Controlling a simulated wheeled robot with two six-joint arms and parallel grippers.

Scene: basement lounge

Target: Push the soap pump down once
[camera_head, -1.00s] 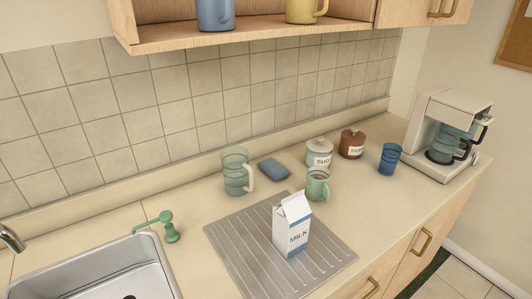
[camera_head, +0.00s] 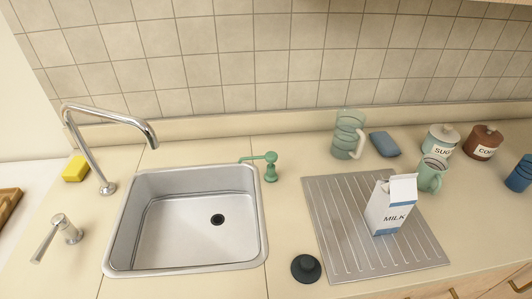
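The soap pump (camera_head: 270,166) is a small green dispenser on the counter, just beyond the right back corner of the sink. Its spout points left over the sink's back rim. Its head stands above its base. Neither of my grippers shows in the head view.
A steel sink (camera_head: 128,222) with a tall faucet (camera_head: 146,128) is left of centre. A lever (camera_head: 60,231) and yellow sponge (camera_head: 75,168) are at left. A black stopper (camera_head: 306,268), ribbed drainboard (camera_head: 345,245), milk carton (camera_head: 390,205) and glass pitcher (camera_head: 346,133) stand right of the pump.

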